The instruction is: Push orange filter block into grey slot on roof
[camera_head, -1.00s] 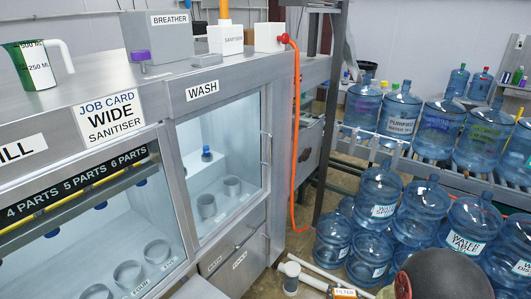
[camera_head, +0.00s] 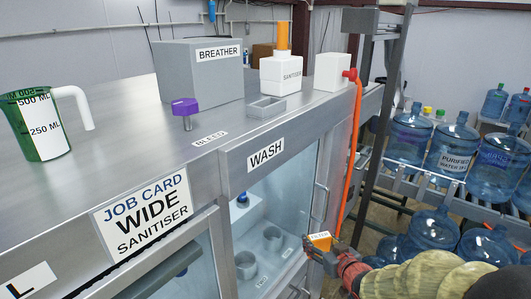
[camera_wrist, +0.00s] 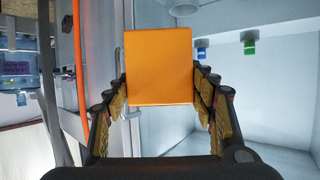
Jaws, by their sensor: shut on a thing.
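The orange filter block (camera_wrist: 160,68) is held between the two fingers of my gripper (camera_wrist: 158,100) in the wrist view. In the head view my gripper (camera_head: 325,258) is at the lower middle, in front of the wash cabinet and below the roof edge. The block's orange top and white label (camera_head: 320,240) show there. The grey slot (camera_head: 266,108) is a small open rectangular holder on the roof, between the purple bleed knob and the sanitiser bottle. It looks empty. The block is apart from it, lower and to the right.
On the metal roof (camera_head: 110,110) stand a grey breather box (camera_head: 198,75), a purple bleed knob (camera_head: 185,107), a sanitiser bottle (camera_head: 281,75), a white box (camera_head: 332,72) with an orange hose (camera_head: 353,150), and a green jug (camera_head: 40,128). Large blue bottles (camera_head: 452,145) fill the right.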

